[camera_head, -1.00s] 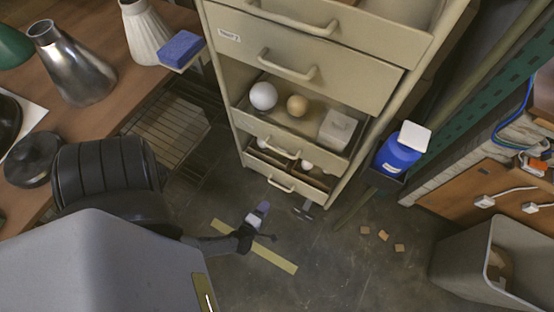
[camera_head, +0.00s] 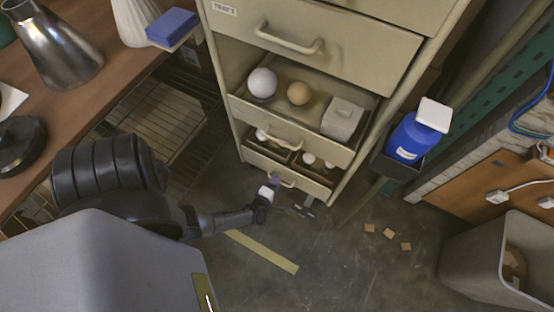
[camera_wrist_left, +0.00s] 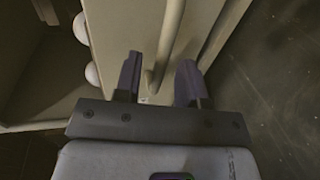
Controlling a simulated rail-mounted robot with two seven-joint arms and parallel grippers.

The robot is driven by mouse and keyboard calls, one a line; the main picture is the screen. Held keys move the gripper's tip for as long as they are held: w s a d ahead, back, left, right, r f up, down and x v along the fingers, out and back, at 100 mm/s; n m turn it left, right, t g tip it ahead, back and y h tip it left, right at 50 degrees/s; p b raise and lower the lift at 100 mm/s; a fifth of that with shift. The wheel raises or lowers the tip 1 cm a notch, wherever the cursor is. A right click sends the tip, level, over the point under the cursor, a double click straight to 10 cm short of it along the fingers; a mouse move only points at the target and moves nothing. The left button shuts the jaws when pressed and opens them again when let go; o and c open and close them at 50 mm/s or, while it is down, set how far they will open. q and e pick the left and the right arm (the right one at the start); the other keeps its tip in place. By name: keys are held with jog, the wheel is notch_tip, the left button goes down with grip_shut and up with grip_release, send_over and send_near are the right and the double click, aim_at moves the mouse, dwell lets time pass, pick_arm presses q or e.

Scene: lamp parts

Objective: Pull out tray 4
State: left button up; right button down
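A beige cabinet (camera_head: 400,108) holds a stack of trays with bar handles; no number is readable on the lower fronts. The lowest tray (camera_head: 315,187) shows small white balls inside, and its handle (camera_head: 287,184) is partly behind my left gripper. My left gripper (camera_head: 274,188) is low at this front. In the left wrist view, the left gripper (camera_wrist_left: 160,82) is open. Its two dark fingers stand apart, with the handle bar (camera_wrist_left: 168,40) showing between them; whether they touch it I cannot tell. My right gripper is out of view.
The tray above (camera_head: 305,125) is pulled out, with a white ball, a tan ball and a pale box. A blue bottle (camera_head: 409,140) sits in a holder at the cabinet's right. A wooden table (camera_head: 112,62) is at left. A grey bin (camera_head: 485,258) stands at right.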

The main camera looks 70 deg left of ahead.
pick_arm(q)
jog(key=shift+x, duration=0.85)
jog(key=shift+c, duration=0.2)
grip_shut()
